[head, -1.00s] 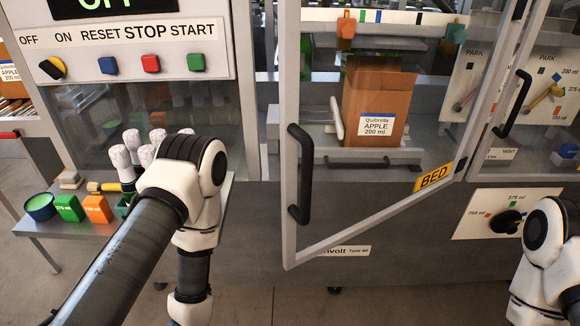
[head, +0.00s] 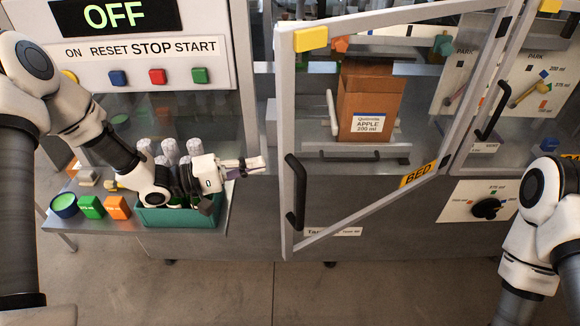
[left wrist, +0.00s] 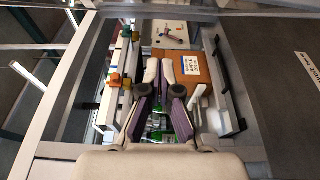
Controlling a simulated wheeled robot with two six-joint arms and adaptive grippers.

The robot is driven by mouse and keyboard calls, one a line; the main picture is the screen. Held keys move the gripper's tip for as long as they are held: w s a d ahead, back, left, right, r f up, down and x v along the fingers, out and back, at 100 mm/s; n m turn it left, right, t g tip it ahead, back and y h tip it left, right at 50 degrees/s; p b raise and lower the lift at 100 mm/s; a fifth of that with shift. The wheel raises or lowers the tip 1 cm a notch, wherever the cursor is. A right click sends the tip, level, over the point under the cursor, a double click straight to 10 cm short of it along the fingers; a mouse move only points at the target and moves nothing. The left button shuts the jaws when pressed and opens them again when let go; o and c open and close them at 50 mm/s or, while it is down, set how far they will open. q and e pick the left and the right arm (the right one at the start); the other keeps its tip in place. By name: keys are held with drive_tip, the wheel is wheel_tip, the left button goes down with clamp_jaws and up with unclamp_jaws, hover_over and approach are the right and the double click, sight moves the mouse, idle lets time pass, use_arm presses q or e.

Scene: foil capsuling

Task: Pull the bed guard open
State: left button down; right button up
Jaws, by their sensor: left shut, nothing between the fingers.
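The bed guard (head: 362,221) is a clear panel in a pale frame with a yellow BED label (head: 418,174). It stands swung out from the machine at an angle, its free left edge toward me. Its black handle (head: 295,192) is on that left edge. My left gripper (head: 258,163) is shut and empty, left of the handle and apart from it. In the left wrist view its closed fingers (left wrist: 164,95) point toward the machine's inside. Of my right arm only links show at the right edge; its gripper is out of view.
Behind the guard stands a brown carton (head: 372,95) labelled APPLE 200 ml. On the left side table are a teal bin (head: 180,216) with white-capped items, a green block (head: 91,207) and an orange block (head: 118,207). The panel above reads OFF. Floor before the guard is clear.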

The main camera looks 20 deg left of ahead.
sight(290, 172)
use_arm(q)
drive_tip(key=d+p, duration=0.3)
drive_tip(key=d, duration=0.5)
drive_tip(key=shift+w, duration=0.1)
use_arm(e)
wheel_tip(290, 172, up, 3)
drive_tip(key=shift+s+r, duration=0.1)
